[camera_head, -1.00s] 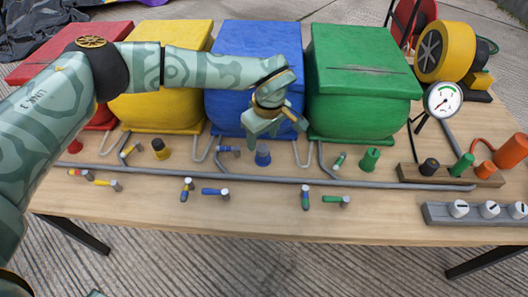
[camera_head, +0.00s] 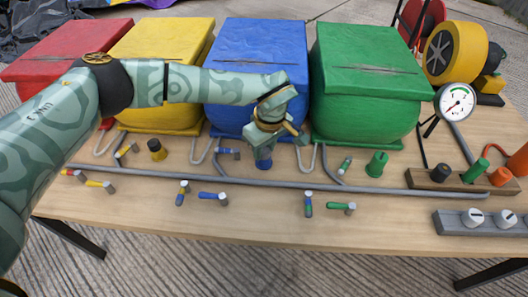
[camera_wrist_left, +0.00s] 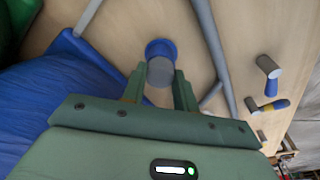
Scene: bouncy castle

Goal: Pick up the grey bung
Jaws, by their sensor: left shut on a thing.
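The grey bung (camera_wrist_left: 160,73) shows in the left wrist view as a short grey cylinder in front of a round blue fitting (camera_wrist_left: 160,49). In the head view the blue fitting (camera_head: 263,164) stands on the table in front of the blue box, and the bung is mostly hidden by my gripper. My left gripper (camera_head: 263,148) points down over it. In the left wrist view its two green fingers (camera_wrist_left: 159,86) are on either side of the bung, shut on it. I cannot tell whether the bung is clear of the fitting. My right gripper is not in view.
Red, yellow, blue (camera_head: 258,70) and green (camera_head: 365,85) boxes line the back. Grey pipes (camera_head: 300,185) and small coloured valves (camera_head: 213,197) surround the fitting. A gauge (camera_head: 456,102), a wooden rack (camera_head: 455,183) and a grey strip (camera_head: 450,224) are at right. The front is clear.

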